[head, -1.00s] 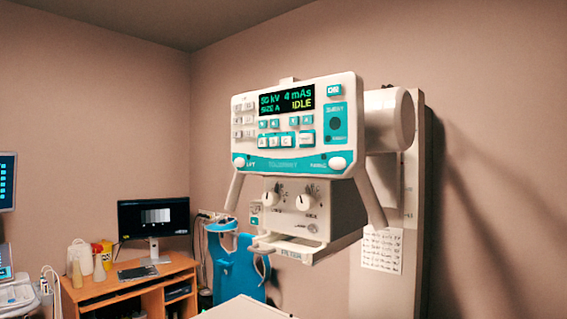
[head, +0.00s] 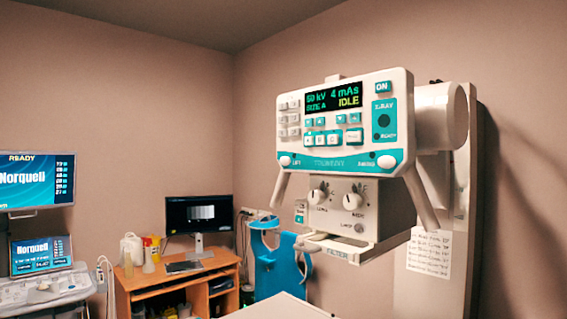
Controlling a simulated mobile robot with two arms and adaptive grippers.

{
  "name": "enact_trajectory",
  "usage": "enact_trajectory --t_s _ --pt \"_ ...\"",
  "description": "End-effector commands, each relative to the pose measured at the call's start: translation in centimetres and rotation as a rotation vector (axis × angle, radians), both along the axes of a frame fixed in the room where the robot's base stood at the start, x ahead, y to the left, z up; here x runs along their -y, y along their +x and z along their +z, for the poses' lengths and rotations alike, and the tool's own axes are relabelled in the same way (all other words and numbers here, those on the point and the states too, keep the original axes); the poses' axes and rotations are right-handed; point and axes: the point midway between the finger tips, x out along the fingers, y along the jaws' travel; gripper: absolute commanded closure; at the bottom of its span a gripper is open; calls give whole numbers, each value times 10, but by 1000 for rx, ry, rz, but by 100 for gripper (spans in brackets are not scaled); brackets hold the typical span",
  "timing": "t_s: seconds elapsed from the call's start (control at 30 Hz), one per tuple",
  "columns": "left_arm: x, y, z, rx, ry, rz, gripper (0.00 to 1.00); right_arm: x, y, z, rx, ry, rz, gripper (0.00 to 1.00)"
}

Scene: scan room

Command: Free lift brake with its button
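The X-ray tube head with its control panel (head: 340,96) hangs from a wall column at the right of centre. Below are two knobs on the collimator box (head: 340,205) and a filter tray (head: 335,247). Neither of my grippers shows in the head view.
A wooden desk (head: 190,274) with a monitor (head: 198,215) and bottles (head: 132,249) stands at the back. A blue apron-like item (head: 279,268) hangs beside it. A pale table edge (head: 280,308) shows at the bottom.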

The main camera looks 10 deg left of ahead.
Motion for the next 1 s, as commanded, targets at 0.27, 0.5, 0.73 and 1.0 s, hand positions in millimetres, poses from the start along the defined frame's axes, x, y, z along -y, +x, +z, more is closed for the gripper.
enact_trajectory --t_s 0.27,0.5,0.73,1.0 --pt "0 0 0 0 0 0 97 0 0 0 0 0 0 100" --pt "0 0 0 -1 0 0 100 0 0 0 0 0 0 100" --pt "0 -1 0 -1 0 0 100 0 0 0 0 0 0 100" --pt "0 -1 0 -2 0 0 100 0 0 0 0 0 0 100"
